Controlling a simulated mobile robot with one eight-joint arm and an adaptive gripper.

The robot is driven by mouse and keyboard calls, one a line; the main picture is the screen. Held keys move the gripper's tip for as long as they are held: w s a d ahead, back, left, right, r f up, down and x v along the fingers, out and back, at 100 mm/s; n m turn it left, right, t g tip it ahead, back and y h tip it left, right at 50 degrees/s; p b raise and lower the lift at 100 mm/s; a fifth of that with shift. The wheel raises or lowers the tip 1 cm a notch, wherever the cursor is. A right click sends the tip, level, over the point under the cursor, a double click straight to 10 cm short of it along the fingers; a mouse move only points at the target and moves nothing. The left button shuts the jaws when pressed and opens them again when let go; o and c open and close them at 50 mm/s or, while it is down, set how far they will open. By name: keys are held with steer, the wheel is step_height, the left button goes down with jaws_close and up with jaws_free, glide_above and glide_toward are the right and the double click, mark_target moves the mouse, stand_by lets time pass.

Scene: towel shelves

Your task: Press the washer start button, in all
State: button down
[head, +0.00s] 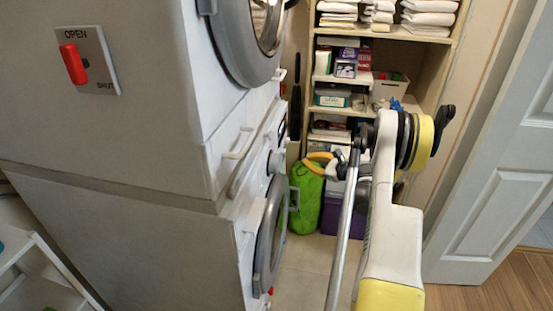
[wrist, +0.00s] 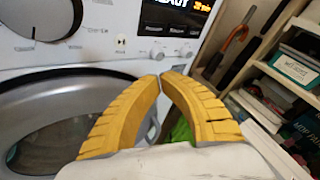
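The washer (head: 250,235) is the lower white machine of a stack in the head view, with a grey round door. In the wrist view its control panel (wrist: 110,25) shows a large dial (wrist: 45,15), a lit dark display (wrist: 175,18) and small round controls (wrist: 158,54) below it. I cannot tell which control is the start button. My gripper (wrist: 161,76) has yellow fingers with tips together, holding nothing visible. They appear below the panel, over the door's upper right edge. In the head view my gripper (head: 309,164) is right of the washer front; contact is not visible.
A second machine (head: 185,90) is stacked above, with a red OPEN/SHUT lever (head: 73,64) on its side. Shelves (head: 385,35) with towels and boxes stand behind. A green bag (head: 305,198) is on the floor beyond my gripper. A white door (head: 495,170) is at the right.

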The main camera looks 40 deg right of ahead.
steer(key=shift+w, duration=0.1)
steer(key=w+a, duration=0.5)
steer(key=w, duration=0.1)
steer(key=shift+w+a, duration=0.3)
steer(key=shift+a, duration=0.05)
steer(key=shift+a, duration=0.1)
stand_by(1.3)
steer(key=shift+w+a, duration=0.2)
steer(key=shift+w, duration=0.1)
